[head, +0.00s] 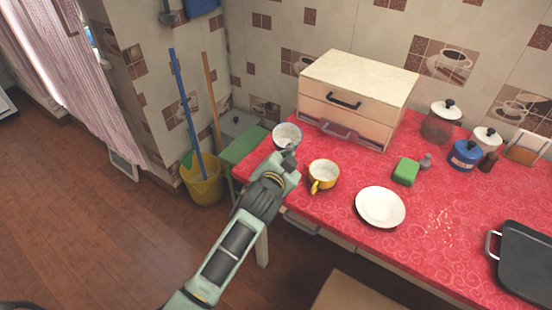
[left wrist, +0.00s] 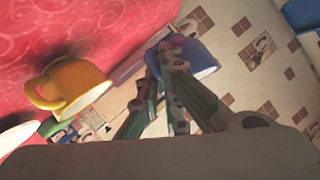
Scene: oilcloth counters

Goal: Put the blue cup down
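The blue cup (head: 287,135), white inside, shows at the counter's left end in the head view, its opening facing up. In the left wrist view the blue cup (left wrist: 198,52) is at the fingertips. My left gripper (head: 289,151) is at the cup's near side, its fingers (left wrist: 172,55) closed together on it, seemingly at the handle, which they hide. I cannot tell whether the cup's base touches the red counter (head: 330,215). My right gripper is not in view.
A yellow cup (head: 323,174) stands close on the right, beside a white plate (head: 381,207) and a green sponge (head: 405,171). A drawer box (head: 358,90) stands behind. Jars (head: 465,154) and a dark pan (head: 525,262) are farther right. Bare counter lies between the yellow cup and box.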

